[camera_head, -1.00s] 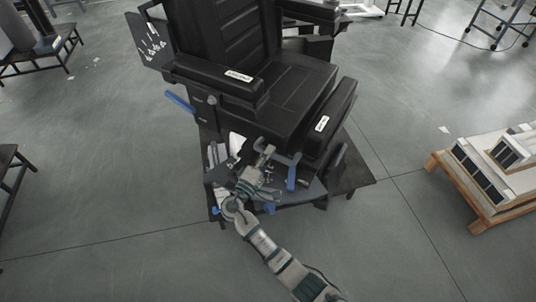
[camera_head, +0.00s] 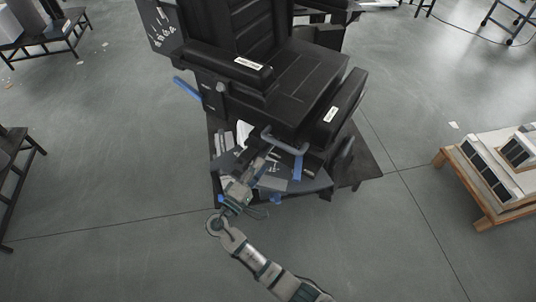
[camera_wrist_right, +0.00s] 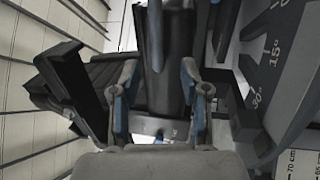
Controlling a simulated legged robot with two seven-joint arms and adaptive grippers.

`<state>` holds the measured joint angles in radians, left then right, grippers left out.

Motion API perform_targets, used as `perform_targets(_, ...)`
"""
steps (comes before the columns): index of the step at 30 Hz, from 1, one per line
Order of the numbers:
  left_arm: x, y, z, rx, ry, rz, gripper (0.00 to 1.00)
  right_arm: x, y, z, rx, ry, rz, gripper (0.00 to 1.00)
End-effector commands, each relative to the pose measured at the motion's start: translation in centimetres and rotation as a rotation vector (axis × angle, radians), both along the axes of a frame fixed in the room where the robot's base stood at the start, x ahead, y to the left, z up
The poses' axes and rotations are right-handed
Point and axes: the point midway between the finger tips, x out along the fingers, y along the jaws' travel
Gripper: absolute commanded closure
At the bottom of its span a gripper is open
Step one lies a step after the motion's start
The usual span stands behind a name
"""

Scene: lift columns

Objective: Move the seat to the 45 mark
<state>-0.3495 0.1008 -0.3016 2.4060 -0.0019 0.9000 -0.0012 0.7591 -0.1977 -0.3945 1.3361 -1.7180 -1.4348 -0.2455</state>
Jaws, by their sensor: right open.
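The black seat (camera_head: 305,78) stands on a dark base in the head view, with a tall backrest and two armrests. A blue lever (camera_head: 298,167) hangs at its near side below the cushion. My right gripper (camera_head: 262,162) is beside that lever, at the front of the base. In the right wrist view my right gripper (camera_wrist_right: 158,85) is open, its two fingers apart with a blue bar (camera_wrist_right: 155,35) showing between and beyond them. I cannot tell whether they touch it. An angle scale (camera_wrist_right: 272,55) at the right shows 15° and 30°; I cannot make out a 45 mark. My left gripper is out of view.
Another blue lever (camera_head: 187,88) sticks out on the seat's left side. A wooden pallet (camera_head: 480,212) with white and black boxes is at the right. Dark benches (camera_head: 15,165) stand at the left. The grey floor around the seat is clear.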

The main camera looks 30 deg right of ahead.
Motion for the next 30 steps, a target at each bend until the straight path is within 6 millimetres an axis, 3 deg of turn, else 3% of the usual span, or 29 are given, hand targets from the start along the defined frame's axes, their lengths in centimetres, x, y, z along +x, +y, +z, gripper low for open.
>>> perform_targets(4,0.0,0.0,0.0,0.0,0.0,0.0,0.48,-0.8,1.3,-0.4,0.0,0.001,0.0,0.55)
perform_targets(13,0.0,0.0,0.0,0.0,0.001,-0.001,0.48,-1.0,1.6,-0.4,-0.001,0.001,0.0,0.55)
perform_targets(14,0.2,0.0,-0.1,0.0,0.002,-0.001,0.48,-0.9,1.6,-0.4,-0.001,0.001,0.0,0.57)
perform_targets(17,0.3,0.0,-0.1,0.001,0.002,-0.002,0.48,-0.8,1.6,-0.9,0.009,0.008,0.02,0.82)
perform_targets(19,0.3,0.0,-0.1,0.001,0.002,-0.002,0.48,-0.4,1.7,-2.3,0.041,0.029,0.083,1.0)
perform_targets(23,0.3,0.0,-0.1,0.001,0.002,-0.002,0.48,0.3,3.1,-7.6,0.194,0.075,0.353,1.0)
perform_targets(26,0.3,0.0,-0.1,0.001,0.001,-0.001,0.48,-0.7,6.3,-11.5,0.395,0.056,0.667,1.0)
perform_targets(28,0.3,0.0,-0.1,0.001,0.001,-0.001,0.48,-2.9,9.2,-12.4,0.555,-0.013,0.902,1.0)
perform_targets(30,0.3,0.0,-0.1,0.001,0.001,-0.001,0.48,-6.1,11.9,-11.2,0.714,-0.127,1.126,1.0)
